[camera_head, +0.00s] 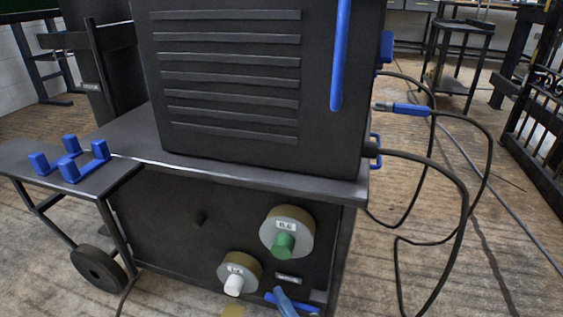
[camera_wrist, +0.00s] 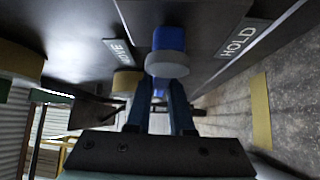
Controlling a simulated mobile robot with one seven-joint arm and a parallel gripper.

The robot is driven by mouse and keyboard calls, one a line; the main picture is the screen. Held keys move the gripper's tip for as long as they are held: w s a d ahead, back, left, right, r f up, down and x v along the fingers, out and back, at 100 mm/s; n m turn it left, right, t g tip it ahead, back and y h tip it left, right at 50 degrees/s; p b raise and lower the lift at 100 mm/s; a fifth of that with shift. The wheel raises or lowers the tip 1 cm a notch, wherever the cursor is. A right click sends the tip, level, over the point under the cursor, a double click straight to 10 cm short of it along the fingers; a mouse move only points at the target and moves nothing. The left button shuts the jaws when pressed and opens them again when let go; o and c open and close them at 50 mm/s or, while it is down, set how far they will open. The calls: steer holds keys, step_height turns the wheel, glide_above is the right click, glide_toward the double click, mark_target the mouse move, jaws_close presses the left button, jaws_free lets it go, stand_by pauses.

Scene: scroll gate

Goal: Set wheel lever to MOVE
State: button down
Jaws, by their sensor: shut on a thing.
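The wheel lever, a blue bar with a grey round end, shows in the wrist view (camera_wrist: 168,39) between two plates. The MOVE plate (camera_wrist: 118,51) is on its left and the HOLD plate (camera_wrist: 240,40) on its right. My gripper (camera_wrist: 160,86) is shut on the lever, its fingers at the grey end, which hides part of the grip. In the head view, blue parts of the lever (camera_head: 306,306) show low on the dark cart front, below a small plate. Which setting the lever is at, I cannot tell.
The dark cart (camera_head: 150,215) carries a large slatted unit (camera_head: 235,75). Green (camera_head: 283,245) and white (camera_head: 234,284) round fittings stick out just above and left of the lever. Black cables (camera_head: 465,200) loop down at the right. Floor is open beyond them.

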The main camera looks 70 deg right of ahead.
steer(key=shift+r, duration=0.1)
steer(key=c, duration=0.8)
jaws_free()
steer(key=p+v, duration=0.5)
steer(key=v, duration=0.8)
steer(key=shift+w+d, duration=0.1)
